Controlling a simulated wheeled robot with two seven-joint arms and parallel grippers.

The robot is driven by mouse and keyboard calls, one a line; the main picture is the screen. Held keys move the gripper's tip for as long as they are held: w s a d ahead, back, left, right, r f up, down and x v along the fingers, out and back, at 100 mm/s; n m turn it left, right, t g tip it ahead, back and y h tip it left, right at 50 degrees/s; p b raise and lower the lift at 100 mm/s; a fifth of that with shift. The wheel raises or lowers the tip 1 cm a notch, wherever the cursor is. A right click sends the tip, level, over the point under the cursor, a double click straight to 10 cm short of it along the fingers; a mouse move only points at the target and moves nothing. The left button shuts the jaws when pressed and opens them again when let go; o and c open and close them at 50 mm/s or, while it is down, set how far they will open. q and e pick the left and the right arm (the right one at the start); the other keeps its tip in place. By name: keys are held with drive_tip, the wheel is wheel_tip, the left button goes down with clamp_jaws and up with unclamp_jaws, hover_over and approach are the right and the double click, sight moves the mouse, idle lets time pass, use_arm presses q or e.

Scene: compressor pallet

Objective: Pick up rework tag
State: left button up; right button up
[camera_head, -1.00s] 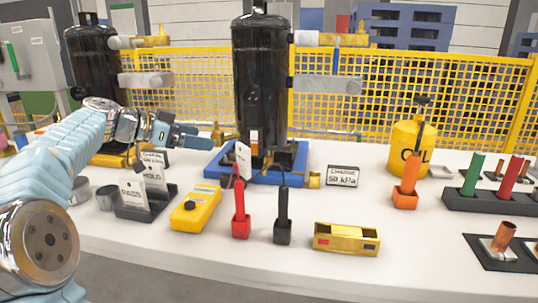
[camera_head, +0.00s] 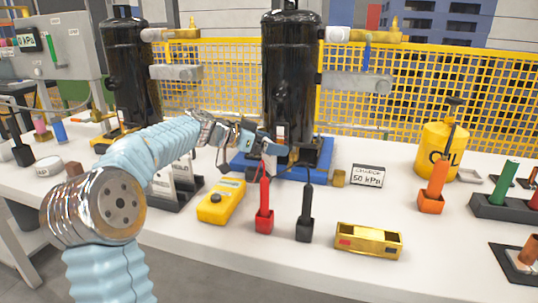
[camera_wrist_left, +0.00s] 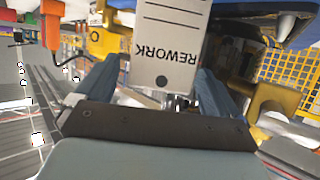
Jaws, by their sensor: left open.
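The rework tag (camera_wrist_left: 168,48) is a white card with a dark hole and the printed word REWORK, upside down in the left wrist view. It lies between the two spread fingers of my left gripper (camera_wrist_left: 158,88), which is open. In the head view my left gripper (camera_head: 262,146) is in front of the base of the middle black compressor (camera_head: 291,80), and it hides most or all of the tag there. I cannot tell whether either finger touches the card. My right gripper is not in view.
The compressor stands on a blue pallet (camera_head: 240,167). In front are a yellow meter (camera_head: 221,201), a red holder (camera_head: 264,215), a black holder (camera_head: 304,218) and a gold box (camera_head: 367,240). A charge sign (camera_head: 367,176) and yellow oil can (camera_head: 440,150) are to the right.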

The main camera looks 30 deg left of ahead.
use_arm(q)
drive_tip(key=c, duration=1.1)
drive_tip(key=shift+r, duration=0.1)
